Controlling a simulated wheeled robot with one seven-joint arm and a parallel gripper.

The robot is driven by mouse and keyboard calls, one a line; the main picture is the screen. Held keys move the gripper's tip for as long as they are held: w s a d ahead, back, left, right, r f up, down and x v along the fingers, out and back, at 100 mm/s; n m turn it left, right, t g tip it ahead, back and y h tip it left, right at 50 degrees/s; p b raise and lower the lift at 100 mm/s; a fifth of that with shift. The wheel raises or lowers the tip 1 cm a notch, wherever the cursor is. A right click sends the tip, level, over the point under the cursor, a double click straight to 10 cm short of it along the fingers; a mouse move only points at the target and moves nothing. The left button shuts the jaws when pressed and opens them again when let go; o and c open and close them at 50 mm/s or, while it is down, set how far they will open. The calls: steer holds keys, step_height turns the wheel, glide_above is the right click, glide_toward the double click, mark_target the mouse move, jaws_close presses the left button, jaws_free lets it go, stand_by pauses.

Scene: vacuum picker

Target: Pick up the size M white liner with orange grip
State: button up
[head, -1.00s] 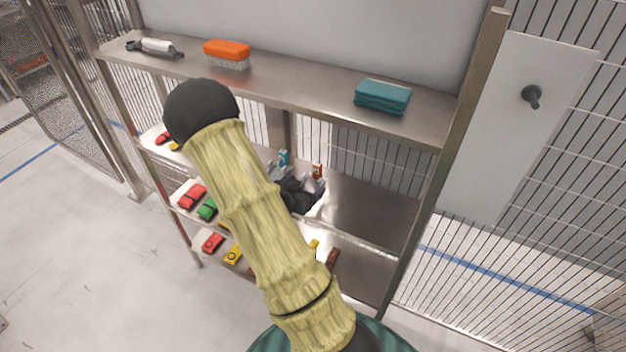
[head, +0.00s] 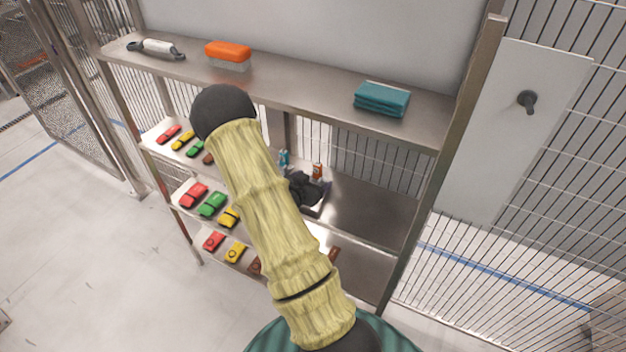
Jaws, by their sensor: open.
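My gripper (head: 308,188) is a dark shape behind my arm, at the middle shelf (head: 366,212) of the rack. By its outline it is open, and I see nothing held in it. A small orange upright piece (head: 317,171) shows just behind it, with a teal one (head: 283,158) to its left. I cannot tell whether the orange piece is the grip of a white liner, and no size mark is readable. My arm hides part of the shelves.
Red, yellow, green and brown pieces lie in rows on the left shelves, including a red one (head: 193,195) and a green one (head: 212,204). The top shelf holds a roller (head: 157,48), an orange brush (head: 228,54) and teal cloths (head: 382,98). The middle shelf's right side is clear.

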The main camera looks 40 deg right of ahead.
steer(key=shift+c, duration=0.2)
steer(key=c, duration=1)
steer(key=shift+c, duration=0.2)
steer(key=shift+r, duration=0.15)
step_height(320, 180, up, 10)
